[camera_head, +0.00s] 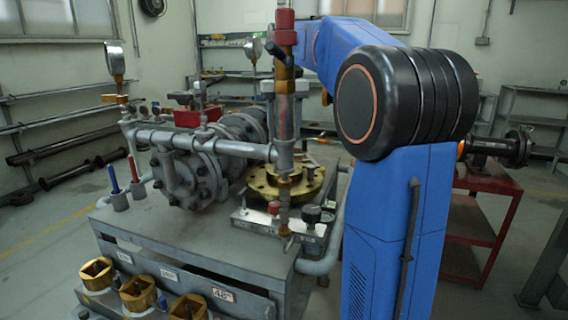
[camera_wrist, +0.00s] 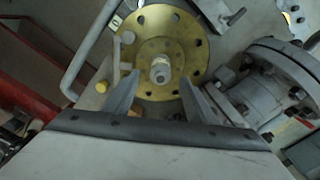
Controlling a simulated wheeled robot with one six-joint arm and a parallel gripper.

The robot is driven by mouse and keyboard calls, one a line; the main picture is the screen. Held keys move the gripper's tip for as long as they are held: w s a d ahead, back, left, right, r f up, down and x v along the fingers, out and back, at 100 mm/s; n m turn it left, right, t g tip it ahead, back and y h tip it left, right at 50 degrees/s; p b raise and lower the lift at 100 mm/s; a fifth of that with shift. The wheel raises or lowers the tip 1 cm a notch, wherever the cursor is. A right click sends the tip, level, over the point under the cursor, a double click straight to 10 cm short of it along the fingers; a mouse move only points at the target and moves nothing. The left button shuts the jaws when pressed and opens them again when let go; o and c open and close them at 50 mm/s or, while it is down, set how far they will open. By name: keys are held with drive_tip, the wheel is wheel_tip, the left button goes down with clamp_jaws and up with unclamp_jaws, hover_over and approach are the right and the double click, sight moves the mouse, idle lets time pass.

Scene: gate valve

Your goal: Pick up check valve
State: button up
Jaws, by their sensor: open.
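No part is clearly marked as the check valve. A small grey fitting (camera_wrist: 160,69) stands at the centre of a round brass flange (camera_wrist: 150,18) with bolt holes in the wrist view. My gripper (camera_wrist: 160,80) is open, its two fingers apart on the left and right of the fitting in the picture, with nothing visibly held. Whether the fingers are level with the fitting or above it, I cannot tell. In the head view the brass flange (camera_head: 261,183) lies on the bench, partly hidden by a vertical pipe. My gripper does not show clearly there.
A vertical pipe with a red top (camera_head: 285,25) rises in front of the flange. A grey flanged valve body (camera_head: 190,178) sits left of it; its flanges also show at right in the wrist view (camera_wrist: 275,85). Several brass square sockets (camera_head: 138,292) line the bench front. A red stand (camera_head: 480,215) is behind.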

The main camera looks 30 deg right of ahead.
drive_tip(key=shift+f, duration=3.25)
clamp_jaws()
